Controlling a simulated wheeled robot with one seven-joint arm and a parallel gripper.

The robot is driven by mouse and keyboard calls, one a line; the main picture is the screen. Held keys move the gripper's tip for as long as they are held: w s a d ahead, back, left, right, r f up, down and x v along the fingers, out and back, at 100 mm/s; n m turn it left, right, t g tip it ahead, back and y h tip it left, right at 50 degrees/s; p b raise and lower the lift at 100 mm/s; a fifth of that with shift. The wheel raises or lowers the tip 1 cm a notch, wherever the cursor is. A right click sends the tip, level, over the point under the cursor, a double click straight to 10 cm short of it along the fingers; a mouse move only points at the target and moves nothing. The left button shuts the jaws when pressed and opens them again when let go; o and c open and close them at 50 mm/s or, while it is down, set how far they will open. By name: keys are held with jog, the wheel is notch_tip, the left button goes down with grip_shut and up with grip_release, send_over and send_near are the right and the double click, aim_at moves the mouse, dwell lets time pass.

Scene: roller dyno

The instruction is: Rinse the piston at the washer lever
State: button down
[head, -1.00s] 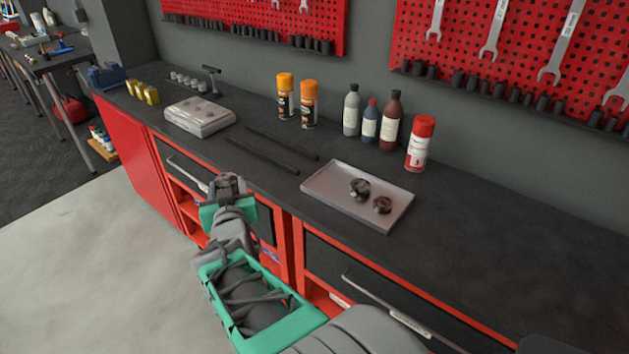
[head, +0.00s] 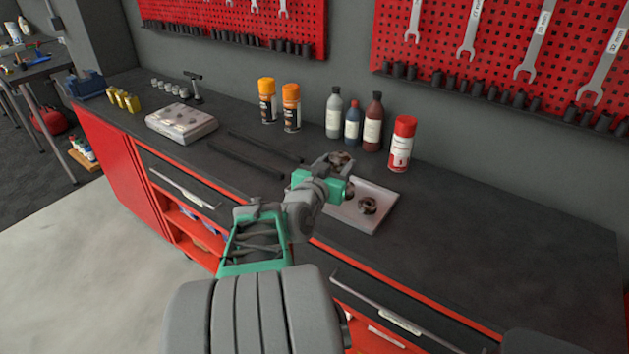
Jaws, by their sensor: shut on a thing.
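My gripper (head: 338,166) is shut on a small brownish metal part (head: 341,158), which looks like the piston; the fingers hide much of it. The gripper is over the far left part of a shallow grey tray (head: 378,222) in the picture; its height above the tray is hard to judge. Two more dark, brownish round parts lie in the tray: one in plain view (head: 368,205), the other partly hidden behind the gripper. A small dark T-shaped post (head: 193,86) stands at the back left of the bench. I cannot tell whether it is the washer lever.
Two dark bars (head: 262,147) lie left of the tray, with a grey block (head: 181,123) beyond them. Orange-capped cans (head: 291,108), several bottles (head: 372,122) and a red-capped can (head: 401,144) stand along the wall. The bench right of the tray is clear.

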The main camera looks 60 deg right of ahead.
jog(key=w+d+f, duration=0.2)
jog(key=w+f, duration=0.1)
jog(key=f, duration=0.1)
jog(key=w+d+f, duration=0.3)
jog(key=w+d+f+p, duration=0.1)
jog(key=w+d+f, duration=0.1)
jog(key=w+f, duration=0.2)
jog(key=shift+w+d+f, duration=0.1)
jog(key=shift+d+f, duration=0.2)
jog(key=shift+f, duration=0.25)
jog(key=shift+f+b, duration=0.3)
jog(key=shift+b, duration=0.1)
jog(key=c, duration=0.7)
grip_release()
jog(key=shift+r, duration=0.1)
jog(key=shift+r+p, duration=0.15)
jog(key=shift+p, duration=0.35)
